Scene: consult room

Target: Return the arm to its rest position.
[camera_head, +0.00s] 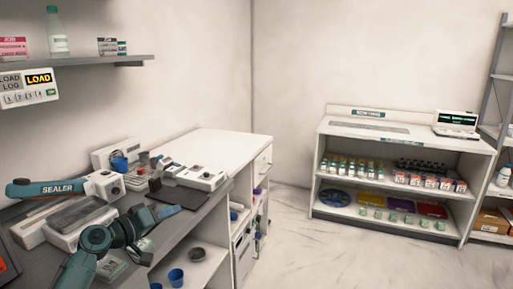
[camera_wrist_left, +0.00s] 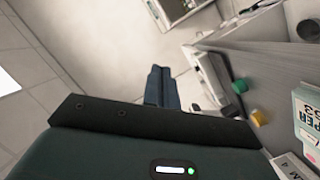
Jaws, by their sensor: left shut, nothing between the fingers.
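My left arm (camera_head: 97,240) comes in at the lower left of the head view, teal and bent, in front of the counter. Its left gripper (camera_head: 165,211) shows small and dark near the counter's front edge. In the left wrist view the gripper's blue-grey fingers (camera_wrist_left: 163,87) are together with nothing between them, and pale floor shows beyond them. My right gripper is not in view.
The counter (camera_head: 228,145) along the left wall carries a sealer (camera_head: 60,188) and other devices close to my arm. Open shelves beneath it hold blue cups (camera_head: 176,276). A stocked shelf unit (camera_head: 385,150) stands at the back right. The middle floor (camera_head: 320,245) is clear.

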